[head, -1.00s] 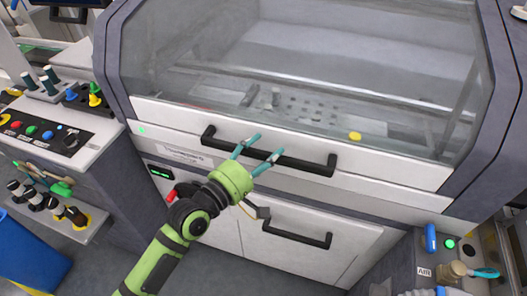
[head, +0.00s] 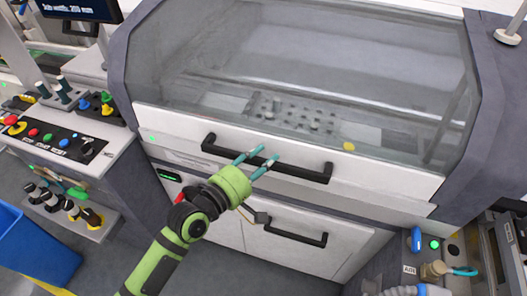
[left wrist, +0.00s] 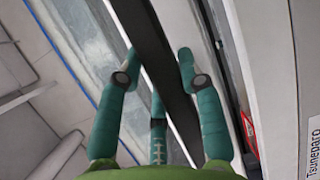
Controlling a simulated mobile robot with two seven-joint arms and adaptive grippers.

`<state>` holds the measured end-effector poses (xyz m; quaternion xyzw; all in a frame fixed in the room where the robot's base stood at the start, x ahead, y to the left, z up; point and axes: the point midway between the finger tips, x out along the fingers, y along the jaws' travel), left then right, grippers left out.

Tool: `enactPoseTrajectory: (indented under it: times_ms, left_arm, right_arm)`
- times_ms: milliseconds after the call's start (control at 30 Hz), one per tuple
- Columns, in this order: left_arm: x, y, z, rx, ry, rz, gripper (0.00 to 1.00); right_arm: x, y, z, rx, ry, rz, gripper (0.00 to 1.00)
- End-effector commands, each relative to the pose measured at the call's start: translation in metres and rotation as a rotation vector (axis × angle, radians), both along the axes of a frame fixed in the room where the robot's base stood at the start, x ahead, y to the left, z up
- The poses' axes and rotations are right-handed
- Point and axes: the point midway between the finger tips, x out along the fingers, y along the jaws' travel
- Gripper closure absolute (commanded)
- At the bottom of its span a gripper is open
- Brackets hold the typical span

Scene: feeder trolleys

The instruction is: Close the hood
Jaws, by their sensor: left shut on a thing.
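The hood (head: 300,60) is a large clear window in a grey frame with a white front strip (head: 390,180) along its lower edge. Its black bar handle (head: 302,174) crosses that strip. My left gripper (head: 266,155) has its teal fingers shut on the middle of the handle. In the left wrist view the black handle (left wrist: 150,50) runs between the fingers of the gripper (left wrist: 158,62). The hood sits low, its strip close over the white machine front below; I cannot tell whether it touches. My right gripper is not in view.
A lower black handle (head: 290,236) is on the white cabinet front under my arm. A button panel (head: 55,138) stands at left, above a blue bin (head: 30,255). Grey floor shows below the cabinet.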

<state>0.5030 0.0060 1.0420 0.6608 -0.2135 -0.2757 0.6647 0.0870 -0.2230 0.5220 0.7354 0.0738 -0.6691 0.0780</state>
Motion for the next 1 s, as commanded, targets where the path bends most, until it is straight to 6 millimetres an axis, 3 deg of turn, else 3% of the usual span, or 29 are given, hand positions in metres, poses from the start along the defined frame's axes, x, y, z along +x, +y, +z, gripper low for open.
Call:
enactPoseTrajectory:
  times_ms: [33, 133, 500, 533, 600, 1000]
  left_arm:
    - [-0.001, 0.001, 0.024, -0.001, -0.016, 0.003, 1.0]
    - [-0.003, 0.002, 0.035, 0.0, -0.021, 0.003, 1.0]
    - [-0.004, 0.003, 0.035, -0.001, -0.025, 0.003, 1.0]
    - [-0.004, 0.003, 0.035, -0.001, -0.025, 0.004, 0.58]
    - [-0.004, 0.003, 0.035, -0.001, -0.024, 0.005, 0.38]
    - [-0.007, 0.003, 0.032, -0.002, -0.013, 0.001, 0.38]
  right_arm:
    - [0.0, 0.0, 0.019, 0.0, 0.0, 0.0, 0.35]
    - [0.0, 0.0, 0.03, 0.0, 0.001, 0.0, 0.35]
    - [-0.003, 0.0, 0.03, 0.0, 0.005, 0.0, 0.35]
    - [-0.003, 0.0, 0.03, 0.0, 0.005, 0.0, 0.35]
    - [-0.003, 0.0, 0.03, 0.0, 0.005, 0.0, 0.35]
    - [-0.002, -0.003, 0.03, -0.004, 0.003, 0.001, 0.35]
